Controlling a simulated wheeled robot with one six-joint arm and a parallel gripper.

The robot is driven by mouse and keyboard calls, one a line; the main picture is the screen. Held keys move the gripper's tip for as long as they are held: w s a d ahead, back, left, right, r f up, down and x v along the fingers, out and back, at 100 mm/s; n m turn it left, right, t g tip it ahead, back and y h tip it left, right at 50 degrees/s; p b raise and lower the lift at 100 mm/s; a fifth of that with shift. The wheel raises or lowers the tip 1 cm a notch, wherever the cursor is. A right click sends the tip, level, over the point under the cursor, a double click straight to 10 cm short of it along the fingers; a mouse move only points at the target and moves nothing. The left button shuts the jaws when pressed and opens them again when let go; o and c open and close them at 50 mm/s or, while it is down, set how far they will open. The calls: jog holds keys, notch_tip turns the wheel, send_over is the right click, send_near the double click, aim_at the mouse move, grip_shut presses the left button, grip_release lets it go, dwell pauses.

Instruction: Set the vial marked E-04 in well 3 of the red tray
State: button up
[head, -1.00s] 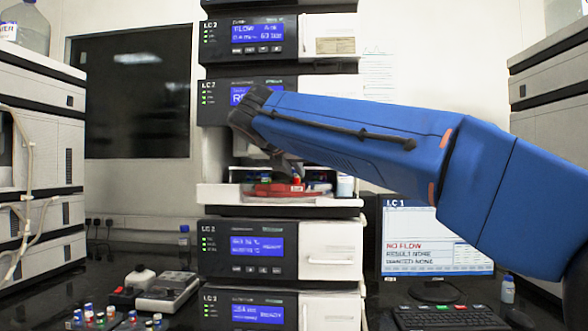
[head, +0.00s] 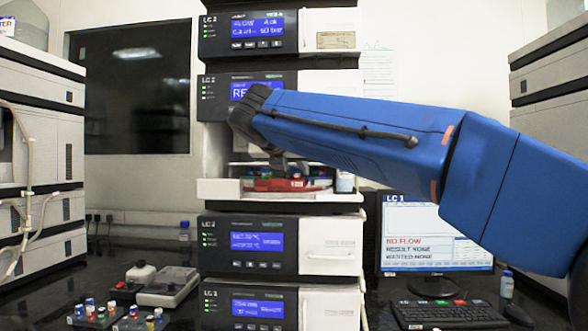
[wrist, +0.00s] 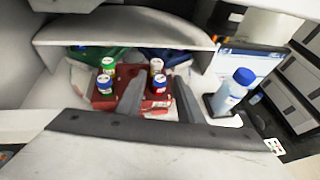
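The red tray (head: 262,185) sits on the pulled-out shelf of the middle instrument. In the wrist view the red tray (wrist: 128,74) holds several capped vials: a green-capped one (wrist: 109,64), a blue-capped one (wrist: 104,84) at left, a pale-capped one (wrist: 156,66) at back right, and a blue-capped vial (wrist: 159,82) at front right. My gripper (wrist: 159,98) is open, with its fingers apart on either side of the front-right vial and gaps seeming to show. In the head view my gripper (head: 294,167) is over the tray. I cannot read E-04 or any well number.
A green tray (wrist: 92,53) and a blue tray (wrist: 178,54) lie behind the red one. A blue-capped bottle (wrist: 232,88) stands in a dark holder to the right. The instrument's housing closes in above. More vials stand in racks (head: 98,318) on the bench at lower left.

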dwell(0.3)
jog(key=v, duration=1.7)
jog(key=shift+s, duration=0.2)
jog(key=s+d+f+m+g, duration=0.1)
jog(key=d+f+m+g, duration=0.2)
jog(key=d+f+m, duration=0.7)
jog(key=s+d+f+m+g, duration=0.2)
jog(key=d+f+m, duration=0.2)
jog(key=d+f, duration=1.15)
jog(key=s+d+f+m+g+y, duration=0.1)
jog(key=s+d+f+m, duration=0.2)
jog(key=s+f+m, duration=0.3)
jog(key=s+d+f+m+g+y, duration=0.1)
jog(key=s+d+f+m, duration=0.3)
jog(key=f, duration=0.9)
jog(key=s+d+f+m+g+y, duration=0.1)
jog(key=s+d+f+m, duration=0.2)
jog(key=s+f+m, duration=0.6)
jog(key=shift+d+f, duration=0.4)
jog(key=shift+f, duration=0.05)
